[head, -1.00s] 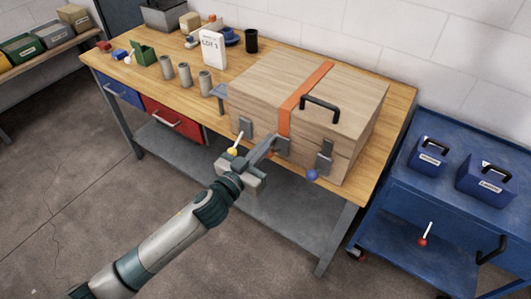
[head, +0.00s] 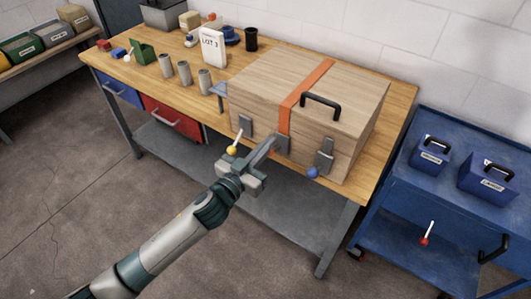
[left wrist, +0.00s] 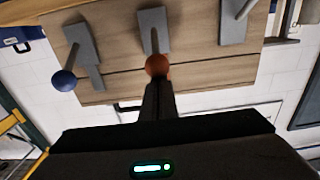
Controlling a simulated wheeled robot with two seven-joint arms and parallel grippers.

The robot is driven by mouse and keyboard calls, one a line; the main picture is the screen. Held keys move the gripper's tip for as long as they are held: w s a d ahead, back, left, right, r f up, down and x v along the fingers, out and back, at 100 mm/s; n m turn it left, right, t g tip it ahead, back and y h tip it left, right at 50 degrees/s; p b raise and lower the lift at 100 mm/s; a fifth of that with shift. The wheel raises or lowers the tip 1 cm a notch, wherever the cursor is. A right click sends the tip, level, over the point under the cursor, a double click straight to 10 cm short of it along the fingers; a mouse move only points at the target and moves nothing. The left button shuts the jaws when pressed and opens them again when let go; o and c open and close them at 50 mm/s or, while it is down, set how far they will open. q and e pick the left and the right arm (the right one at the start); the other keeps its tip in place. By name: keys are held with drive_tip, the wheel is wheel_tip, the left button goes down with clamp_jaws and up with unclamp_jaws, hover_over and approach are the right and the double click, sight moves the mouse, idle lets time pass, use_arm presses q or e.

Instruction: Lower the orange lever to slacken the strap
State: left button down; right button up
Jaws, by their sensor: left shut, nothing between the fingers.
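A wooden case (head: 350,97) with an orange strap (head: 304,86) over its lid stands on the workbench. The strap runs down to a grey middle latch (head: 283,144) on the front. In the left wrist view, an orange ball knob (left wrist: 157,66) sits at the end of the middle latch (left wrist: 153,28); my gripper hides the knob in the head view. My left gripper (head: 272,140) is shut and empty, its fingertips (left wrist: 158,85) right at the orange knob. Whether they touch it I cannot tell. My right gripper is not in view.
A black handle (head: 320,105) tops the case. A blue cart (head: 400,190) stands at right.

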use_arm(q)
drive_tip(key=shift+s+a+f+b, duration=0.1)
drive_tip(key=shift+f+b, duration=0.45)
drive_tip(key=shift+f, duration=0.4)
drive_tip(key=shift+f+b, duration=1.1)
drive_tip(key=shift+f, duration=0.4)
drive_tip(key=shift+s+a+r+p, duration=0.15)
drive_tip(key=shift+r+p, duration=0.3)
drive_tip(key=shift+p, duration=0.1)
drive_tip(key=shift+s+a+r+p, duration=0.25)
drive_tip(key=shift+s+a+p, duration=0.15)
drive_tip(key=shift+s, duration=0.15)
drive_tip(key=p+v, duration=0.1)
drive_tip(key=v, duration=0.6)
